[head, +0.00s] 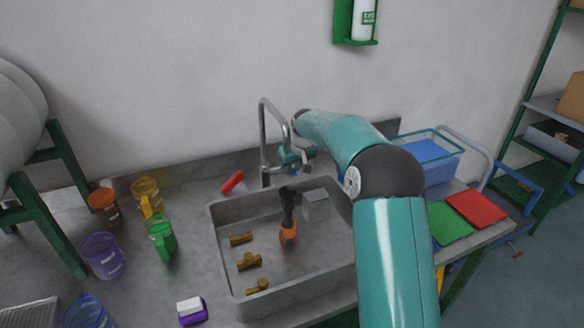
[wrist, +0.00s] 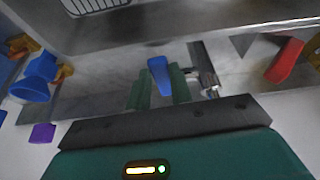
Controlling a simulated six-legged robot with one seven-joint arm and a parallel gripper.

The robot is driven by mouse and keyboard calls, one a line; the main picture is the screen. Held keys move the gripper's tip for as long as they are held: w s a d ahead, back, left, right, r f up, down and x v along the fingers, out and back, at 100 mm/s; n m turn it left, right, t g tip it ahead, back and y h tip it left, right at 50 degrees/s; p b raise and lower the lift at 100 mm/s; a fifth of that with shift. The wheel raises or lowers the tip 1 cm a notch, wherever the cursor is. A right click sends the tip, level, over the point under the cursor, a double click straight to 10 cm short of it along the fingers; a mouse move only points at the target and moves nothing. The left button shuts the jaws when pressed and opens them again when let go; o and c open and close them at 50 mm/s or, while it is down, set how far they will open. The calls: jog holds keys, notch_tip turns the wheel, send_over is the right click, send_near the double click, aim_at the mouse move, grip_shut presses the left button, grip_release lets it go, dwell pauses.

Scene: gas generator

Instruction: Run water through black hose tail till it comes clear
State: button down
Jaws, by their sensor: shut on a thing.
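The black hose tail (head: 290,205) stands in the grey sink (head: 225,270), with an orange part (head: 288,233) at its lower end. The chrome faucet (head: 264,140) arches over the sink from its back edge; no water stream can be made out. My gripper (head: 297,155) is beside the faucet, partly hidden by my arm. In the wrist view, the green fingers of my gripper (wrist: 160,88) are shut on a blue handle (wrist: 159,74). A chrome part (wrist: 205,75) is close to its right. Where the blue handle is attached is hidden.
A red object (head: 232,182) lies left of the faucet. A blue bin (head: 430,165), green board (head: 446,222) and red board (head: 476,207) are right.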

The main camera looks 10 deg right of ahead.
jog(key=shift+w+d+f+n+g+y, duration=0.15)
jog(key=shift+w+d+n+y, duration=0.3)
jog(key=shift+n, duration=0.6)
jog(key=shift+w+d+r+n+g+y, duration=0.1)
jog(key=shift+w+d+n+g+y, duration=0.3)
jog(key=shift+n, duration=0.6)
jog(key=shift+w+d+f+n+t+y, duration=0.1)
jog(key=shift+d+n+y, duration=0.15)
jog(key=shift+d+n, duration=0.6)
jog(key=shift+a, duration=0.2)
jog(key=c, duration=1.2)
grip_release()
jog(key=shift+c, duration=0.2)
jog(key=v, duration=1.4)
